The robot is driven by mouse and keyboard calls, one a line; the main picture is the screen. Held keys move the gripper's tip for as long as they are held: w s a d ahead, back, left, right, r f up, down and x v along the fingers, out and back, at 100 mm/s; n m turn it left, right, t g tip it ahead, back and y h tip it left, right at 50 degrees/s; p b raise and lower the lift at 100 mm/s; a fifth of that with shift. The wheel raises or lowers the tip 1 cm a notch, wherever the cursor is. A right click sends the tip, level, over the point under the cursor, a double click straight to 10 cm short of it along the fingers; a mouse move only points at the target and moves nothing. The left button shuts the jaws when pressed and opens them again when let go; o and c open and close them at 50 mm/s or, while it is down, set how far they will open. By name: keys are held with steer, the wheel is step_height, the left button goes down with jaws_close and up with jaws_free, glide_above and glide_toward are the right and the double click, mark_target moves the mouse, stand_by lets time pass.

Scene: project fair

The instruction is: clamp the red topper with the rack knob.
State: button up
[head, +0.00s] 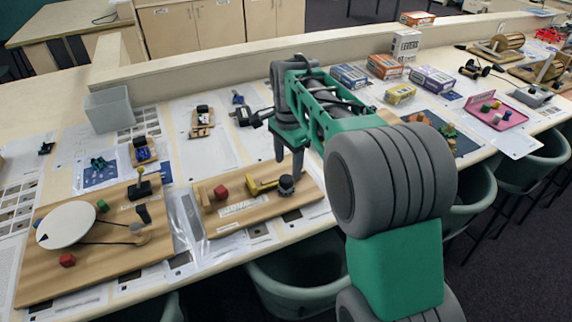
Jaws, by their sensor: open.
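The rack board (238,218) is a wooden plate near the table's front edge. A small red block (220,192), which looks like the red topper, sits towards its left end beside a light wooden block (204,194). A yellow rack bar (262,186) lies to the right, with a gap between it and the red block. The dark rack knob (286,186) stands at the bar's right end. My gripper (288,167) is open and points down, with its fingertips just above or around the knob. I cannot tell whether they touch it.
On the left, another wooden board (120,272) carries a white disc (66,225), a dark lever and small red and green blocks. A grey bin (109,110) stands behind. Small boxes (384,67) stand at the back right. Chairs line the front edge.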

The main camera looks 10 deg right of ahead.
mark_target(286, 178)
steer(key=shift+w+f+m, duration=0.1)
steer(key=shift+w+m, duration=0.8)
steer(key=shift+w, duration=0.3)
step_height(286, 178, down, 8)
steer(key=shift+r+p, duration=0.15)
steer(key=shift+p, duration=0.75)
jaws_close()
